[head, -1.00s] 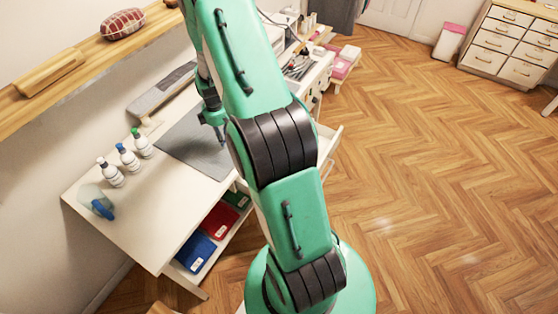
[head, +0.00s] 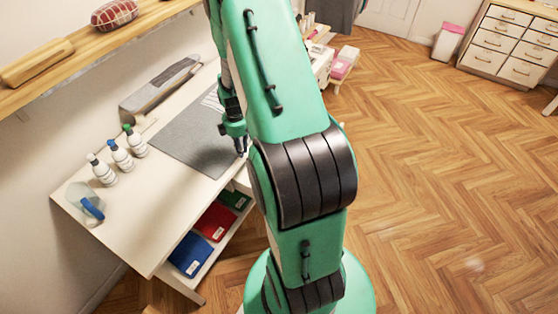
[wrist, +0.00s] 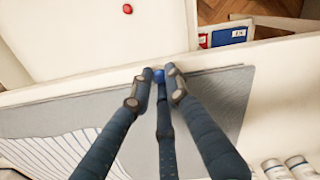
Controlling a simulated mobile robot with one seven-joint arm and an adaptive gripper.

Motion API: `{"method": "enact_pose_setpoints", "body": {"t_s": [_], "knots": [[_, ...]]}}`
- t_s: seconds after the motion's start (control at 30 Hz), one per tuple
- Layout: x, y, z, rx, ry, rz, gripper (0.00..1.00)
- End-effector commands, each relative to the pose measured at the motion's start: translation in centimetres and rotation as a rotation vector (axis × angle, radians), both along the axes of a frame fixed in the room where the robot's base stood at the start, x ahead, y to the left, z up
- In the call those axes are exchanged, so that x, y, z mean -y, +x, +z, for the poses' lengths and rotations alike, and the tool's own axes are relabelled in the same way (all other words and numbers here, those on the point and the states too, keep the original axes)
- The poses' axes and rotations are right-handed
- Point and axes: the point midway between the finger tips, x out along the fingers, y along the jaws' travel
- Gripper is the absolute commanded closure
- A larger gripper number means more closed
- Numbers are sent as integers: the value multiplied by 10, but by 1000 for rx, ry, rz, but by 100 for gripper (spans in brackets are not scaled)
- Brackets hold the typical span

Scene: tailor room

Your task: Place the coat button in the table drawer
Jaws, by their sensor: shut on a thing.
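My gripper (wrist: 159,80) is shut on a small blue round thing, likely the coat button (wrist: 158,74), whose middle shows between the fingertips. In the wrist view they are over the grey mat's edge, by the table's front edge. The open table drawer (wrist: 70,40) is a white tray just beyond that edge, with a small red round thing (wrist: 127,8) inside. In the head view my gripper (head: 241,147) is at the mat's right edge, and my arm hides the drawer.
The grey mat (head: 185,135) covers the middle of the white table (head: 140,220). Several bottles (head: 121,156) and a blue-and-clear item (head: 90,207) stand at the near left. Red and blue folders (head: 190,254) lie on the shelf below. The floor at right is clear.

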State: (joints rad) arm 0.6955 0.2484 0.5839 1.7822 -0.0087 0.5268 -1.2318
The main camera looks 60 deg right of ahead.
Motion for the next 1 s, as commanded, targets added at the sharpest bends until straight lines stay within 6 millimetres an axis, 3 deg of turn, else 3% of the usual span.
{"method": "enact_pose_setpoints", "body": {"t_s": [1.0], "knots": [[-20, -106, -61, -2, -2, 16, 91]]}}
